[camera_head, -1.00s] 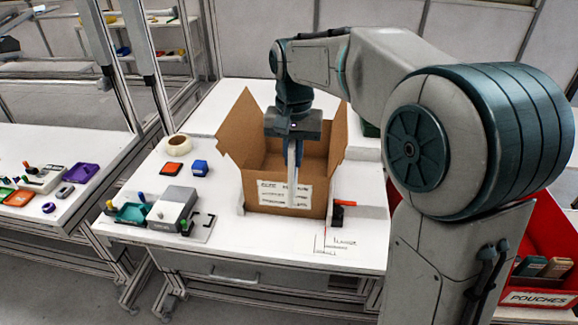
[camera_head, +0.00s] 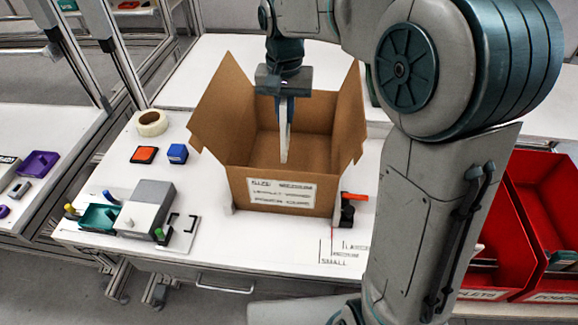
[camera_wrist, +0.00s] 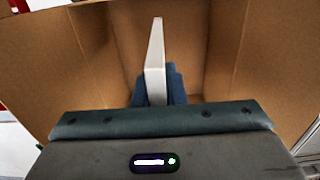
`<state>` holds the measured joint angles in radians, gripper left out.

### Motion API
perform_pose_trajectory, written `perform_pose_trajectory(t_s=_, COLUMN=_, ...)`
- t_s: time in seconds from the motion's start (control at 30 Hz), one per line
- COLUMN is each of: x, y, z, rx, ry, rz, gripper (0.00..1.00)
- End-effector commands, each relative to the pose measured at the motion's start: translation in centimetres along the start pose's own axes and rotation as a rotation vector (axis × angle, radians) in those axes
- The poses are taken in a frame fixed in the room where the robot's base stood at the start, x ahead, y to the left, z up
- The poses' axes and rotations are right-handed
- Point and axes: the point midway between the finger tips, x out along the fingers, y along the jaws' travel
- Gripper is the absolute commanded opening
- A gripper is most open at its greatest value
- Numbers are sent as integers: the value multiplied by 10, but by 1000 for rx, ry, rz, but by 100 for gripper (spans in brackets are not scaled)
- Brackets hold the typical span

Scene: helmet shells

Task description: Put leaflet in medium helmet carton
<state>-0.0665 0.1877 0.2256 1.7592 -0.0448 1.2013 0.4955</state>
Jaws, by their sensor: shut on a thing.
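An open brown carton (camera_head: 240,168) with raised flaps and a printed white label on its front stands on the white table. In the head view my gripper (camera_head: 284,125) points down over the carton's opening, with its fingertips inside the carton's outline. It is shut on a thin white leaflet (camera_head: 285,143), held upright on edge. In the wrist view the leaflet (camera_wrist: 155,60) stands out from between the blue fingers, with the brown carton walls (camera_wrist: 230,50) around it. Whether the leaflet touches the carton floor cannot be told.
A tape roll (camera_head: 151,122), an orange-black pad (camera_head: 144,154), a blue block (camera_head: 177,153) and a grey device (camera_head: 150,205) are left of the carton. An orange-handled tool (camera_head: 350,200) is at its right. Red bins (camera_head: 540,200) stand at right.

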Motion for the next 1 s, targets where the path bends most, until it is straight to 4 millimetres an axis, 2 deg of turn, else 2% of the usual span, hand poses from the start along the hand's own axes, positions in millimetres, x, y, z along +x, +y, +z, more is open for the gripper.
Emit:
perform_pose_trajectory(t_s=0.03, x=16, y=0, z=0, rx=0, ry=-1, rz=0, gripper=0)
perform_pose_trajectory(t_s=0.2, x=47, y=1, z=0, rx=1, ry=0, rz=0, gripper=0)
perform_pose_trajectory(t_s=0.47, x=81, y=2, z=0, rx=2, ry=-2, rz=1, gripper=0)
perform_pose_trajectory(t_s=0.7, x=122, y=2, z=1, rx=1, ry=-2, rz=0, gripper=0)
perform_pose_trajectory(t_s=0.87, x=137, y=2, z=0, rx=2, ry=-1, rz=0, gripper=0)
perform_pose_trajectory(t_s=1.0, x=158, y=2, z=0, rx=2, ry=-2, rz=0, gripper=0)
